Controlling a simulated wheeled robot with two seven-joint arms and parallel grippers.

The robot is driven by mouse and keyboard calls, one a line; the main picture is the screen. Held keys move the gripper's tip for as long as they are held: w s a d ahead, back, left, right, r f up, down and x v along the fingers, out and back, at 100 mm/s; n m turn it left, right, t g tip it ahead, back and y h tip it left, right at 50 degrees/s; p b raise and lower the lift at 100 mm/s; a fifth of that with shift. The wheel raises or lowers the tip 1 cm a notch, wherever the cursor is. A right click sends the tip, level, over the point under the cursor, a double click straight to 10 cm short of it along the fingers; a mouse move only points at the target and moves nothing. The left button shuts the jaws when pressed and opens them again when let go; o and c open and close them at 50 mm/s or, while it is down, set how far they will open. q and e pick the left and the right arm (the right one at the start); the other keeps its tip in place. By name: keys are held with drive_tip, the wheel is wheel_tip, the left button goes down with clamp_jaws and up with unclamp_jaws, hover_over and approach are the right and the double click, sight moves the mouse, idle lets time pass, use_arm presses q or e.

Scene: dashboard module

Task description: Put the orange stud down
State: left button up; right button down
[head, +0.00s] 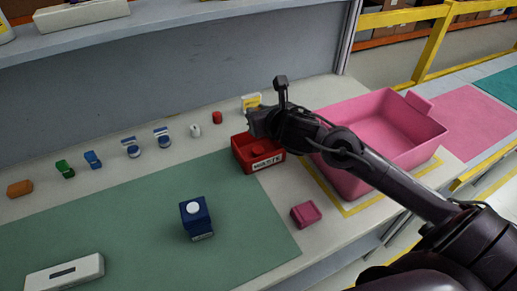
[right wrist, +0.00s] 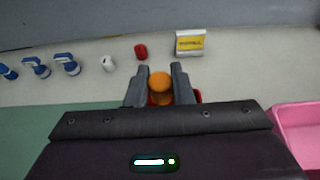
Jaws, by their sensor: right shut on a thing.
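My right gripper (head: 256,122) is above the back of a small red bin (head: 245,158) with a white label on its front. In the right wrist view the fingers (right wrist: 159,86) are shut on the orange stud (right wrist: 160,84), which has a round top. Parts of the red bin (right wrist: 197,96) show behind and beside the fingers there. The stud is hidden in the head view, and I cannot tell how far it is above the bin. My left gripper is out of view.
A large pink tub (head: 345,185) stands right of the bin, with a pink block (head: 306,214) in front. A dark blue block with a white knob (head: 195,215) is on the green mat (head: 130,235). Behind stand a red cylinder (head: 217,117), a yellow-labelled box (head: 250,101) and several small parts.

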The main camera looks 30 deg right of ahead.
drive_tip(key=b, duration=0.1)
hover_over(258, 150)
wheel_tip(258, 150, down, 7)
drive_tip(key=shift+d+r, duration=0.1)
wheel_tip(258, 150, down, 4)
drive_tip(key=shift+r, duration=0.15)
drive_tip(key=shift+f+b, duration=0.3)
drive_tip(key=shift+b, duration=0.2)
drive_tip(key=c, duration=1.7)
unclamp_jaws()
drive_tip(key=shift+f, duration=0.1)
drive_tip(key=o, duration=0.4)
